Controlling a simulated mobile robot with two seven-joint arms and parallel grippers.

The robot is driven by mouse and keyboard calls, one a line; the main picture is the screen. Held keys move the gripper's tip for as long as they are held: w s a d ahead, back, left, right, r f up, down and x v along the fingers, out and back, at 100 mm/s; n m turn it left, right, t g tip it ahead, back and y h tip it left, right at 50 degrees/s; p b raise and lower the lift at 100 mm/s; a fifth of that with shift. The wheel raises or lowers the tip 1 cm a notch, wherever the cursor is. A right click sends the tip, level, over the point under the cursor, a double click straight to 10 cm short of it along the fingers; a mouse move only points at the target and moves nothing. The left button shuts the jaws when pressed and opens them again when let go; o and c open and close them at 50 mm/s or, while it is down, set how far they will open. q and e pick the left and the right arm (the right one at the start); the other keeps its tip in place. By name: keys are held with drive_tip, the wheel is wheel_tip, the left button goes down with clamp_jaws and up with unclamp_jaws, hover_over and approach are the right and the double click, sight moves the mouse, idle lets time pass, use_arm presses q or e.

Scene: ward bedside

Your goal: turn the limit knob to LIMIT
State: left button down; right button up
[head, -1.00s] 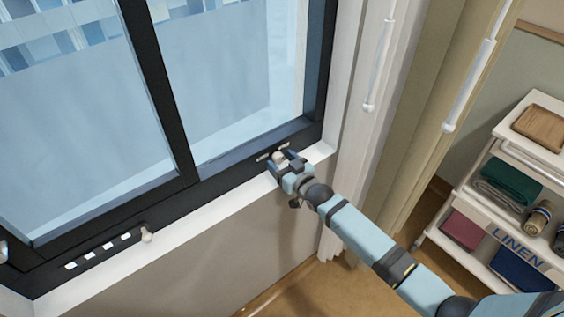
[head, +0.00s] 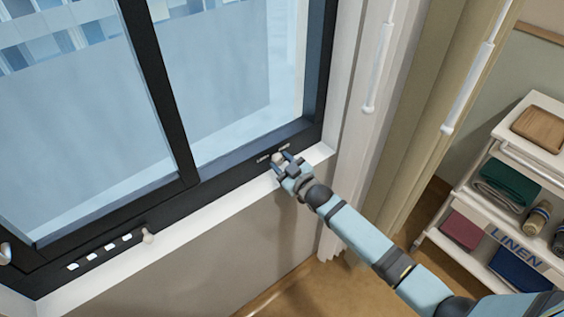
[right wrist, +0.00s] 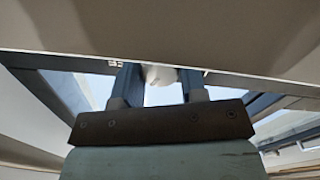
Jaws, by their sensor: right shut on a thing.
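The limit knob (head: 277,158) is a small pale knob on the dark lower window frame, between two small light marks. My right gripper (head: 283,161) is at the knob, with its fingers on either side of it. In the right wrist view the knob (right wrist: 160,75) shows as a whitish round shape between the two blue-grey fingers (right wrist: 160,88). The gripper is shut on it. The lettering at the marks is too small to read. My left gripper is not in view.
A second pale knob or handle (head: 148,236) sits lower left on the frame, beside several white marks (head: 99,252). The white sill (head: 215,213) runs below. Curtains (head: 410,130) and a linen cart (head: 515,236) stand to the right.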

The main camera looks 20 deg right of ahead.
drive_tip(key=n, duration=0.4)
drive_tip(key=shift+n, duration=0.4)
drive_tip(key=n, duration=0.3)
drive_tip(key=shift+n, duration=0.3)
drive_tip(key=shift+n+b, duration=0.35)
drive_tip(key=shift+n, duration=0.55)
drive_tip(key=n, duration=0.2)
drive_tip(key=shift+n+b, duration=0.35)
drive_tip(key=shift+n, duration=0.55)
drive_tip(key=o, duration=0.9)
drive_tip(key=shift+r, duration=0.1)
drive_tip(key=shift+d, duration=0.1)
drive_tip(key=b+v, duration=0.1)
drive_tip(key=v, duration=1.2)
drive_tip(key=shift+s, duration=0.4)
